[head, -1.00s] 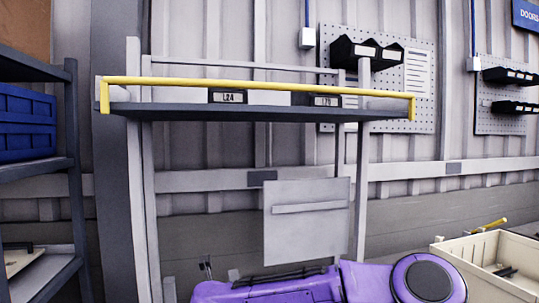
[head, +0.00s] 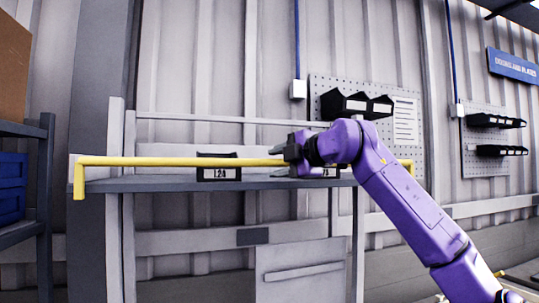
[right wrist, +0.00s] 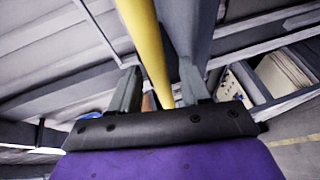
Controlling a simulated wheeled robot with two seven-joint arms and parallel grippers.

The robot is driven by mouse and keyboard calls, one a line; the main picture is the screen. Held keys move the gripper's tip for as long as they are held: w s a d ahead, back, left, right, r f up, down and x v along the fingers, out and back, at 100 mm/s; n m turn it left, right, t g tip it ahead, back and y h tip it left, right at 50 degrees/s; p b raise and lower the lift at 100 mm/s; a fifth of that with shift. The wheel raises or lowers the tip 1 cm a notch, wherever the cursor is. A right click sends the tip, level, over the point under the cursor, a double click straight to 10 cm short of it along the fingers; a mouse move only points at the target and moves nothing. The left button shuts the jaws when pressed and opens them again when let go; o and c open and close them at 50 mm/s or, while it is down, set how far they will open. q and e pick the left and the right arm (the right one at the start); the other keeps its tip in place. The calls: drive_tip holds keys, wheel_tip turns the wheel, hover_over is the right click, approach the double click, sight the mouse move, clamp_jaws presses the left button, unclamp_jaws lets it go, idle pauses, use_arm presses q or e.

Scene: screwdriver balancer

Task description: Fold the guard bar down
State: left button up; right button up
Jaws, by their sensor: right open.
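The yellow guard bar (head: 180,161) runs level along the front of the grey shelf (head: 150,184), a little above its board, with bent-down ends at both sides. My right gripper (head: 284,158) is at the bar, right of its middle, and covers a short part of it. In the right wrist view, the bar (right wrist: 146,38) passes between the two open fingers of my right gripper (right wrist: 160,84), with gaps visible beside it. I cannot tell whether a finger touches it. My left gripper is not in view.
A black labelled bin (head: 219,173) stands on the shelf behind the bar. Another bin is partly hidden by my right gripper. Black bins (head: 355,104) hang on a pegboard behind. A dark rack (head: 40,190) with a blue crate stands at the left.

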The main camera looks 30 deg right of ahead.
drive_tip(key=shift+p+x, duration=0.4)
drive_tip(key=shift+x, duration=0.8)
drive_tip(key=shift+w+a, duration=0.1)
drive_tip(key=shift+w, duration=0.15)
drive_tip(key=shift+f, duration=0.15)
clamp_jaws()
